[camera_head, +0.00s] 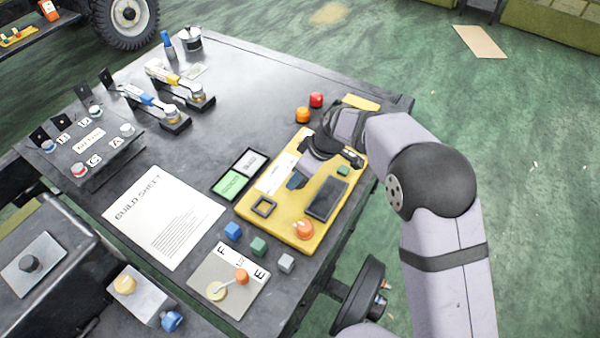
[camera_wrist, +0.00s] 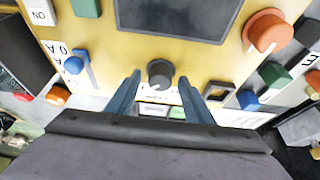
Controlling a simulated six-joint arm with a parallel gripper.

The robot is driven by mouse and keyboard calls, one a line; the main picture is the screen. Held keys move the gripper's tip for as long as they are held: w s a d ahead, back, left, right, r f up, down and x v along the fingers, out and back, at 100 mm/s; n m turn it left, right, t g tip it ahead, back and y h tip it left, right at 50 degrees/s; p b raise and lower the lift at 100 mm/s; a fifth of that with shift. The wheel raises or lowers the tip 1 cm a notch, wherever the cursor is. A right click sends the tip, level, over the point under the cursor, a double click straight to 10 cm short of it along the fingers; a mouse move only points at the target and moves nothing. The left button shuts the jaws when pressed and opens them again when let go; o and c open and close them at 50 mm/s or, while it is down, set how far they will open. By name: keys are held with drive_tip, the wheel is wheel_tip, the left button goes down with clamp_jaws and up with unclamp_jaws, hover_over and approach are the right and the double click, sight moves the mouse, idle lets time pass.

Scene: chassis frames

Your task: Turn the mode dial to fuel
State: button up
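A dark round dial (camera_wrist: 160,73) with a light pointer mark sits on a yellow panel (camera_wrist: 60,27) in the wrist view. Small print beside it is too small to read, so I cannot tell its setting. My gripper (camera_wrist: 159,80) is open, with one blue-grey finger on each side of the dial. I cannot tell whether either finger touches it. In the head view my gripper (camera_head: 297,181) is over the yellow panel (camera_head: 248,212), and the dial is hidden there.
The panel also carries a dark screen (camera_head: 326,198), an orange knob (camera_head: 303,230), a green block (camera_head: 343,171) and a black square frame (camera_head: 263,207). Loose cubes and an F-E gauge plate (camera_head: 207,275) lie in front. A build sheet (camera_head: 165,215) lies left.

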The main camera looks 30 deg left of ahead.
drive_tip(key=b+v, duration=0.1)
drive_tip(key=v, duration=0.6)
idle(0.4)
drive_tip(key=shift+d+r, duration=0.15)
drive_tip(key=shift+r, duration=0.05)
drive_tip(key=d+r+m+h+p, duration=0.1)
drive_tip(key=d+r+m+p, duration=0.2)
drive_tip(key=d, duration=0.8)
drive_tip(key=d+r+m+h+p, duration=0.15)
drive_tip(key=d+m, duration=0.35)
drive_tip(key=d, duration=0.5)
drive_tip(key=s+d+r+m+h+p, duration=0.1)
drive_tip(key=s+d+m, duration=0.4)
drive_tip(key=d, duration=0.5)
drive_tip(key=s+d+r+m+h+p, duration=0.1)
drive_tip(key=s+d+m+p, duration=0.3)
drive_tip(key=s+d, duration=0.5)
drive_tip(key=shift+d+m, duration=0.4)
drive_tip(key=shift+d, duration=0.15)
